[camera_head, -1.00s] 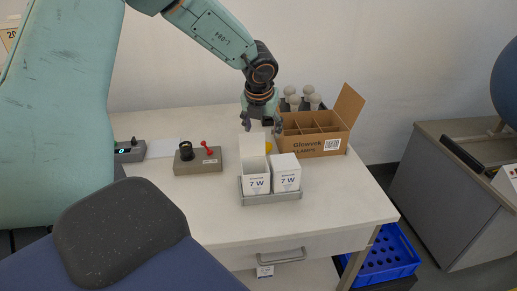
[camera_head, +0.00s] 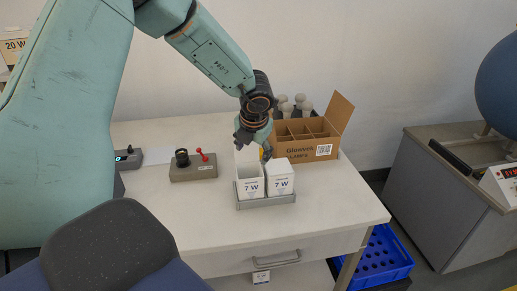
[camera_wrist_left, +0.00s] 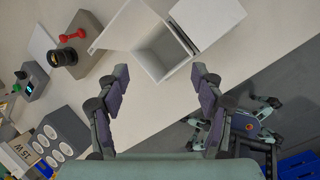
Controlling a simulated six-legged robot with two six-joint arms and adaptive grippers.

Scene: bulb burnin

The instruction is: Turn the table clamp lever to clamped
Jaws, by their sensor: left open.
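A grey block (camera_head: 192,172) stands on the white table, left of the white boxes. It carries a black round socket (camera_head: 182,157) and a red-knobbed lever (camera_head: 202,155). The lever also shows in the left wrist view (camera_wrist_left: 72,36), at the upper left beside the socket. My left gripper (camera_head: 254,147) is open, with nothing between its fingers, above and behind the two white boxes and to the right of the lever. In the left wrist view its fingers (camera_wrist_left: 160,85) spread apart below an open white box. My right gripper is not in view.
Two white 7 W boxes (camera_head: 281,178) stand in a grey tray (camera_head: 266,202); the left one's lid is raised close to my gripper. A cardboard lamp carton (camera_head: 318,151) and several bulbs (camera_head: 299,100) stand behind. The table front (camera_head: 180,220) is clear.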

